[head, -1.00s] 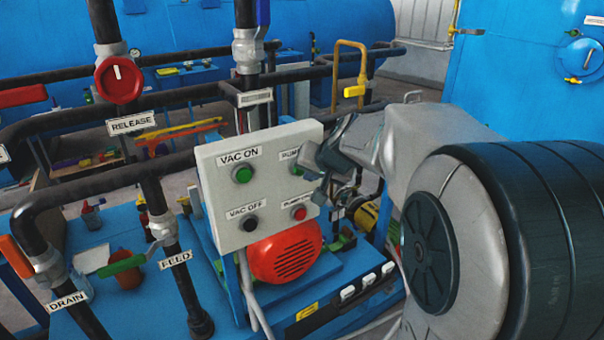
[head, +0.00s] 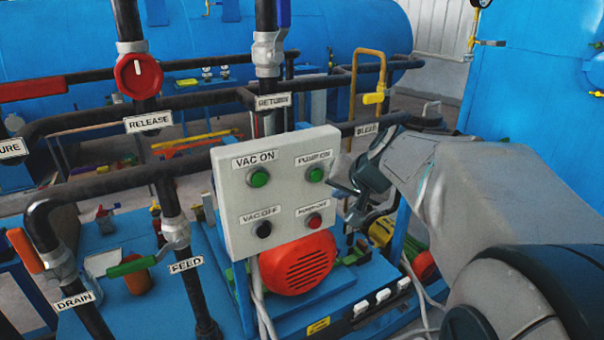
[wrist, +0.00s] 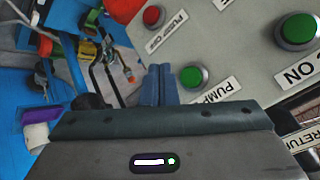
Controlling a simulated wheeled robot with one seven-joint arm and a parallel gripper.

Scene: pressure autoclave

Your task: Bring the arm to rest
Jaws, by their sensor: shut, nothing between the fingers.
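My gripper (head: 346,190) is just right of the grey control panel (head: 236,205) in the head view, close to its right edge. Its fingers (wrist: 160,84) show together in the wrist view, shut and empty. The panel carries a green VAC ON button (head: 258,177), a green PUMP ON button (head: 315,174), a dark VAC OFF button (head: 263,229) and a red PUMP OFF button (head: 313,221). In the wrist view the green pump button (wrist: 192,77) lies right of the fingertips. Whether the fingers touch the panel cannot be told.
A red motor (head: 298,263) sits below the panel on a blue base. Black pipes with a red RELEASE knob (head: 138,76), a green FEED lever (head: 132,266) and an orange DRAIN lever (head: 25,250) stand left.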

